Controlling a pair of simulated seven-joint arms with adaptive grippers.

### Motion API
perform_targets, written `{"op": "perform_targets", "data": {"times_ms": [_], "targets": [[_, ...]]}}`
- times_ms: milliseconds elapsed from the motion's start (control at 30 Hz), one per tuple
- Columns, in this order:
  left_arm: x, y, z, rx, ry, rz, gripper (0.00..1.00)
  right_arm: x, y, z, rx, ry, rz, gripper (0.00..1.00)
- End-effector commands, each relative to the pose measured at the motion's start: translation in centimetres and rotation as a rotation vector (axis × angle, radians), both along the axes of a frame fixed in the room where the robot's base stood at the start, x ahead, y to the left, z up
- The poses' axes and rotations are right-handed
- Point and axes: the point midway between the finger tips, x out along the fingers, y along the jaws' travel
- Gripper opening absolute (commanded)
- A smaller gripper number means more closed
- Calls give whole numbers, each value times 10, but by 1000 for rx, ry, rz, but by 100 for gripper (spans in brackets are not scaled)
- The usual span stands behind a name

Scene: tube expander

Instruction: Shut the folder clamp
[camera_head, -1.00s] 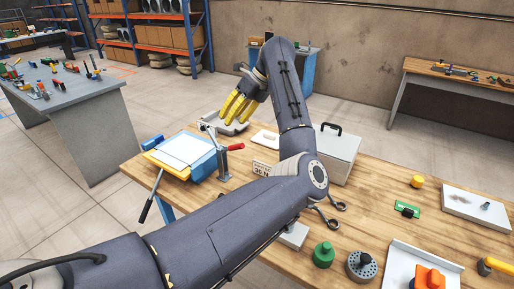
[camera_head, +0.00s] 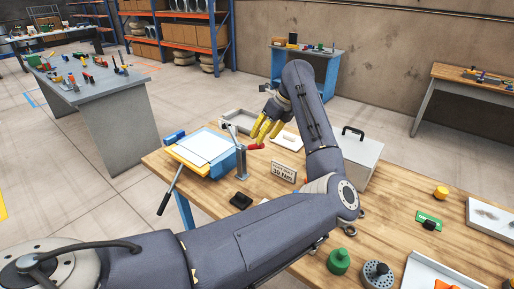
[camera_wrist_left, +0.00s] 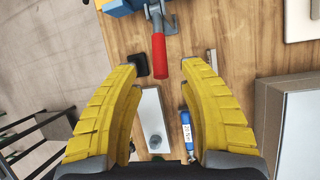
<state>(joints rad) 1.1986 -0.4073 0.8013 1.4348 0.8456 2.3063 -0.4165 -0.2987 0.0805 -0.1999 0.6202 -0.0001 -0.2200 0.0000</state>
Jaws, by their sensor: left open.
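The folder (camera_head: 205,146) is a blue and yellow bench tool with a pale sheet on top, at the table's left edge. A long black-gripped lever (camera_head: 168,194) hangs from its front. The grey clamp (camera_head: 241,161) stands at its right side, with a red handle (camera_head: 254,147) pointing right. My left gripper (camera_head: 267,130) is open, its yellow fingers just above the red handle. In the left wrist view the red handle (camera_wrist_left: 159,62) lies between the open fingertips, apart from both. Its contact with the fingers is not visible. My right gripper is not in view.
A small sign (camera_head: 283,172), a black block (camera_head: 241,201) and a grey tray (camera_head: 238,120) lie around the clamp. A grey toolbox (camera_head: 358,158) stands to the right. A green weight (camera_head: 339,261) is nearer the front.

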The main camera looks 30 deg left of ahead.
Motion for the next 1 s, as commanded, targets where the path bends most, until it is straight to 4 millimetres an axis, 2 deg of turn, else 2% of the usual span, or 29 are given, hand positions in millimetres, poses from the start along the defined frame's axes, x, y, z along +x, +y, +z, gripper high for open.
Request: {"op": "perform_targets", "data": {"times_ms": [200, 400, 600, 967, 1000], "targets": [[-3, 15, -32, 1, 2, 2, 41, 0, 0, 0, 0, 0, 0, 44], [-4, 22, -49, 1, 1, 0, 41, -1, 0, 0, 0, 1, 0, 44], [-5, 26, -57, 1, 1, 0, 41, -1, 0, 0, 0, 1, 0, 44], [-5, 26, -58, 1, 0, 0, 42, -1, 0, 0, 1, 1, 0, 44], [-5, 26, -58, 1, 0, 0, 37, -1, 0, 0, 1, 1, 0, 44]]}}
